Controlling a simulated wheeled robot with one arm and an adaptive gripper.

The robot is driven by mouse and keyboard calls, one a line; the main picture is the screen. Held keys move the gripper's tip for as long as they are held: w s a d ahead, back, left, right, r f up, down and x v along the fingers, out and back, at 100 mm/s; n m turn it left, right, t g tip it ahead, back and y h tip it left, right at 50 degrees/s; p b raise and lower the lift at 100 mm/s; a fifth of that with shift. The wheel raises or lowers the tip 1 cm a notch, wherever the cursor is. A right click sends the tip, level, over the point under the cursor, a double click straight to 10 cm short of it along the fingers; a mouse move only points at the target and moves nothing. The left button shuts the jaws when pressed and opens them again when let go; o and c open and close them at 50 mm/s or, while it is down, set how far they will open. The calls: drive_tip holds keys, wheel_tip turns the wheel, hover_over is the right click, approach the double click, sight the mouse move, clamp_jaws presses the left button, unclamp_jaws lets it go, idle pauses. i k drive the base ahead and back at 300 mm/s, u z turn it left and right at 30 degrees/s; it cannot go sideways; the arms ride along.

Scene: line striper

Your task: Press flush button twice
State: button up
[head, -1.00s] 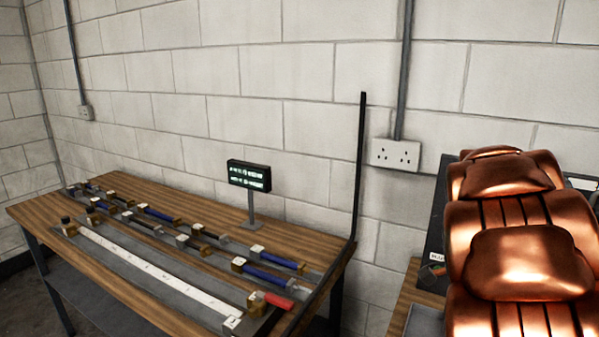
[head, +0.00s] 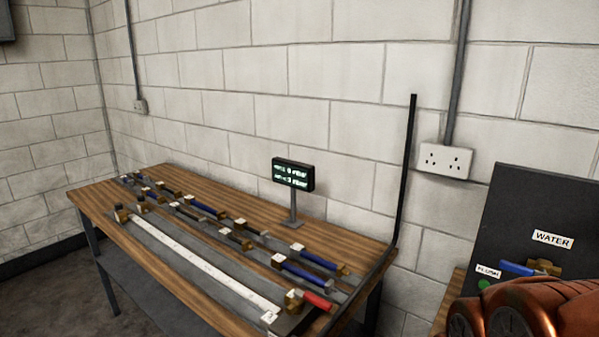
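The flush button is a small green disc (head: 484,285) low on a dark upright panel (head: 520,215) at the right of the head view. A white label (head: 488,271) just above it seems to read FLUSH. My copper-coloured arm covers the panel's lower right, close to the button in the picture. Whether anything touches the button cannot be told. My gripper's fingers are not visible.
A WATER label (head: 553,239) and a blue-handled valve (head: 518,268) are on the same panel. A wooden bench (head: 120,203) at left carries several valves, a white ruled strip (head: 200,262) and a small display (head: 293,175). A black upright post (head: 407,170) stands at its right end.

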sight(483, 283)
drive_tip(key=z, duration=0.55)
drive_tip(key=k, duration=0.55)
drive_tip(key=z, duration=0.3)
